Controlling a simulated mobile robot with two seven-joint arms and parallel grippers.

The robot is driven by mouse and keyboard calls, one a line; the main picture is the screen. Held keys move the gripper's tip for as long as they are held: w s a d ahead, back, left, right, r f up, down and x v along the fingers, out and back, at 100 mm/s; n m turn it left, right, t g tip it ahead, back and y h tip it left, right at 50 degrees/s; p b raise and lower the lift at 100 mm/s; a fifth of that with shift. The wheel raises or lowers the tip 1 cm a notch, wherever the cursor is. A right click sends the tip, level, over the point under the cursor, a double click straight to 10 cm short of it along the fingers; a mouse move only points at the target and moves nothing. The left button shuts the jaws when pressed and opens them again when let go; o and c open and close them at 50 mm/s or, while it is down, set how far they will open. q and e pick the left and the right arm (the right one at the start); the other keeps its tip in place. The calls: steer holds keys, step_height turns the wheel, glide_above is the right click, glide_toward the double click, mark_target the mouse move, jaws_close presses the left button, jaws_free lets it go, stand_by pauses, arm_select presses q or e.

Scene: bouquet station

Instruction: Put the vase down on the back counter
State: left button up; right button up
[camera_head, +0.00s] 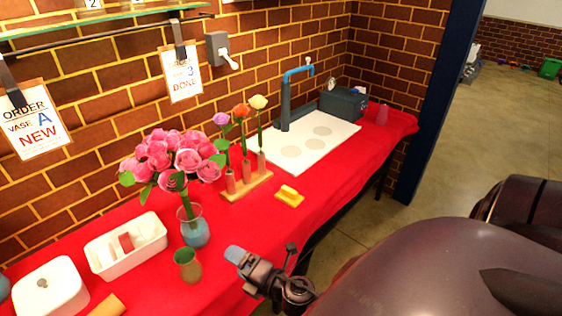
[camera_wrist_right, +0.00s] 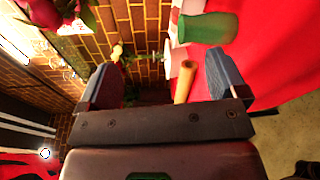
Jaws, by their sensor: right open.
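The vase (camera_head: 195,232), blue-grey and glassy, stands upright on the red-covered counter (camera_head: 330,185), with a bunch of pink flowers (camera_head: 172,158) in it. My right gripper (camera_head: 243,262) is at the counter's front edge, to the right of the vase and apart from it. In the right wrist view, its two blue-grey fingers (camera_wrist_right: 162,78) are spread with nothing held between them. Pink flowers (camera_wrist_right: 48,12) show at that view's top left; the vase body is not clear there. My left gripper is not in view.
A green cup (camera_head: 187,265) stands just in front of the vase. A white tray (camera_head: 125,246) and a lidded white box (camera_head: 50,289) are to the left. A wooden rack (camera_head: 246,186) with single flowers and a yellow block (camera_head: 290,196) are to the right. A white board (camera_head: 308,143) lies farther back.

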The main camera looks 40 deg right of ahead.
steer(key=s+d+f+m+g+h, duration=0.1)
steer(key=s+m, duration=0.4)
steer(key=m, duration=0.5)
steer(key=s+d+f+m+g+h, duration=0.2)
steer(key=s+f+m, duration=0.3)
steer(key=m, duration=0.6)
steer(key=shift+s+f+m+g, duration=0.3)
steer(key=shift+s+g, duration=0.1)
steer(key=shift+g, duration=0.5)
steer(key=shift+d+r, duration=0.1)
